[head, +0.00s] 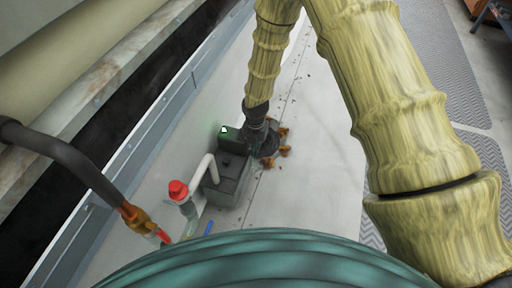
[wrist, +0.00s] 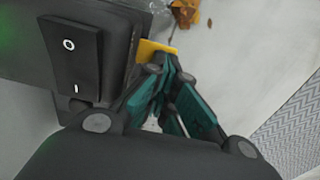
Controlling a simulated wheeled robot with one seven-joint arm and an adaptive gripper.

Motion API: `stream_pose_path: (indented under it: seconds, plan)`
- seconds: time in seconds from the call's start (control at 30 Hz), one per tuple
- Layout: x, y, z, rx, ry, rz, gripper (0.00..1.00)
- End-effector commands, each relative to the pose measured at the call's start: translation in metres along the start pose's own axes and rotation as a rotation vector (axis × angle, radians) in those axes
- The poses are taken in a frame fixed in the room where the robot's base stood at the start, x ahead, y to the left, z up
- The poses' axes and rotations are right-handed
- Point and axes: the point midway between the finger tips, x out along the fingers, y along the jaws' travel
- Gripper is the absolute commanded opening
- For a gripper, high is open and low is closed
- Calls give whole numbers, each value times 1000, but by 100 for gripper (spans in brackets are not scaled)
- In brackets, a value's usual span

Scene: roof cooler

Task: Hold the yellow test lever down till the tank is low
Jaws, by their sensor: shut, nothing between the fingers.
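The yellow test lever (wrist: 155,48) shows in the wrist view as a small tab at the right edge of a dark box (wrist: 125,22). My gripper (wrist: 168,66) is shut and empty, its teal fingertips right at the lever, overlapping its lower part. I cannot tell whether they press it, or how far down the lever is. In the head view my gripper (head: 262,143) is beside the grey tank unit (head: 229,184), and the lever is hidden there. The tank's water level cannot be seen.
A black rocker switch (wrist: 72,65) marked O and I is on the box. A green light (head: 223,130) glows there. A white pipe with a red cap (head: 178,189) and a dark hose (head: 75,168) lie left. Brown leaves (wrist: 185,14) are beyond the lever. Pale floor right is mostly clear.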

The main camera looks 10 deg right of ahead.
Motion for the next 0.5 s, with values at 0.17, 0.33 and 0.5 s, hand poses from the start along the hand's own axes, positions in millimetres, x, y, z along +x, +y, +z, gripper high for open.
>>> stream_pose_path:
  seconds: [0.17, 0.33, 0.5]
  plan:
    - [-18, -1, 0, 1, 1, 0, 0]
    - [-34, -2, 0, 2, 0, 0, 0]
    - [-56, -2, 1, 2, -2, 2, 0]
